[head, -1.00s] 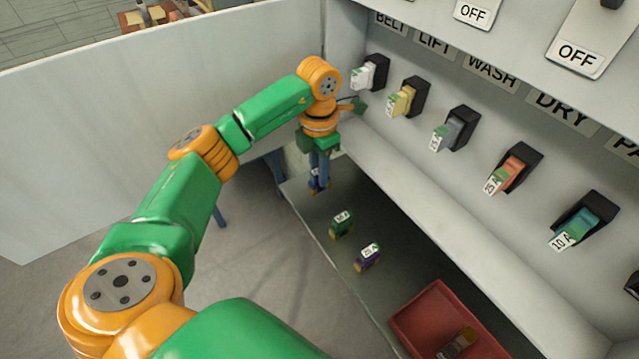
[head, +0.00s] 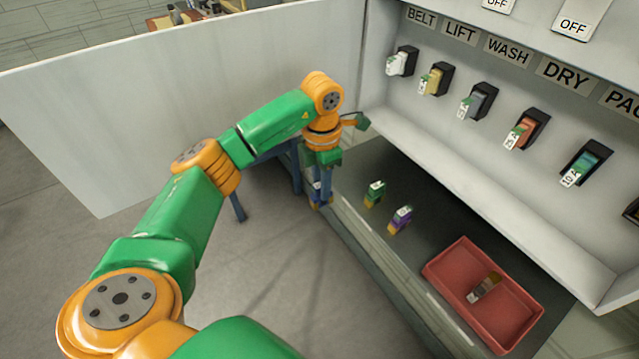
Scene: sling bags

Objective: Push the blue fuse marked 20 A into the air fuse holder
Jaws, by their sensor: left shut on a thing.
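My left gripper (head: 320,192) points down at the front left edge of the dark shelf. Its fingers are shut on a small blue fuse (head: 320,203) with a yellowish foot. The fingers hide much of this fuse and I cannot read its marking. A row of black fuse holders runs along the panel; the fully visible ones hold white, yellow, grey, orange and teal fuses. A holder cut off at the right edge (head: 632,211) shows only in part. No label reading AIR is in view. My right gripper is not in view.
A green fuse (head: 375,193) and a purple fuse (head: 399,220) stand on the shelf (head: 365,240). A red tray (head: 436,272) holds a brown fuse (head: 484,288). A pale wall (head: 150,125) stands at the left. A ledge (head: 480,197) runs below the holders.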

